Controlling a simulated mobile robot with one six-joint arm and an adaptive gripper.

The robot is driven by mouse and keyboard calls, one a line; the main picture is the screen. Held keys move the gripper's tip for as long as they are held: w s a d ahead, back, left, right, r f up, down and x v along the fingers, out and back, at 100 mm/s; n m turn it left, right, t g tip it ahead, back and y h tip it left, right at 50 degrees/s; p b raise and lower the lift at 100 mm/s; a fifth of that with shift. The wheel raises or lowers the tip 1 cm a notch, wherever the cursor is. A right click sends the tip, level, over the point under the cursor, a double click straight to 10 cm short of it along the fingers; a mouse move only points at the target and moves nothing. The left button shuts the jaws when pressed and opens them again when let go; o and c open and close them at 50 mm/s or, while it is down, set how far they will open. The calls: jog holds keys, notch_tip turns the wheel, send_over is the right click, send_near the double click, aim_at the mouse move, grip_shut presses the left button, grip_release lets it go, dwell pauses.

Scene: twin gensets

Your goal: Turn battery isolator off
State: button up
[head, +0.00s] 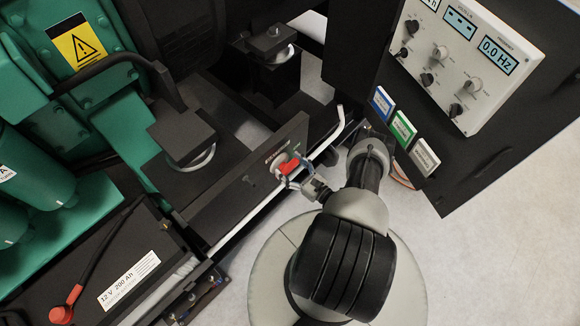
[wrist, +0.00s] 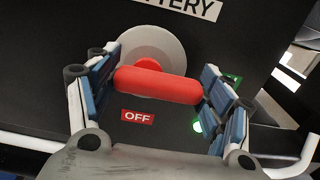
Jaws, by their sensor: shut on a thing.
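The battery isolator has a red handle (wrist: 158,86) on a round grey disc (wrist: 152,58), mounted on a black panel (wrist: 60,40). In the wrist view the handle lies nearly level, tilted slightly down to the right. My gripper (wrist: 160,90) is shut on the handle, with a blue-padded finger at each end of it. A red OFF label (wrist: 138,117) shows below the handle. A green label and a lit green spot (wrist: 197,126) are partly hidden by the right finger. In the head view the red handle (head: 289,167) is at my gripper (head: 300,178).
A control cabinet (head: 480,130) with gauges, knobs and a 0.0 Hz display stands at right. A white pipe (head: 250,216) runs along the panel's lower side. A battery (head: 120,270) with a red terminal and a green engine (head: 60,130) are at left. Pale floor is clear at lower right.

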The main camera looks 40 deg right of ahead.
jog(key=shift+f+m+b, duration=0.15)
jog(key=shift+m+b, duration=0.15)
jog(key=shift+b, duration=0.15)
jog(key=m+b, duration=0.2)
jog(key=b, duration=0.1)
jog(key=shift+f+m, duration=0.3)
jog(key=m+b, duration=0.2)
jog(key=m, duration=0.1)
jog(key=m+b, duration=0.1)
jog(key=shift+a+f+m, duration=0.1)
jog(key=shift+f+m, duration=0.15)
jog(key=shift+m, duration=0.05)
jog(key=m, duration=0.2)
jog(key=m+b, duration=0.1)
jog(key=m, duration=0.1)
jog(key=shift+a+f+m, duration=0.1)
jog(key=shift+a+m, duration=0.1)
jog(key=shift+m, duration=0.1)
jog(key=m, duration=0.5)
jog(key=shift+a+f, duration=0.1)
jog(key=shift+a, duration=0.2)
jog(key=shift+m, duration=0.4)
jog(key=shift+s, duration=0.1)
jog(key=o, duration=1.1)
jog(key=shift+c, duration=0.2)
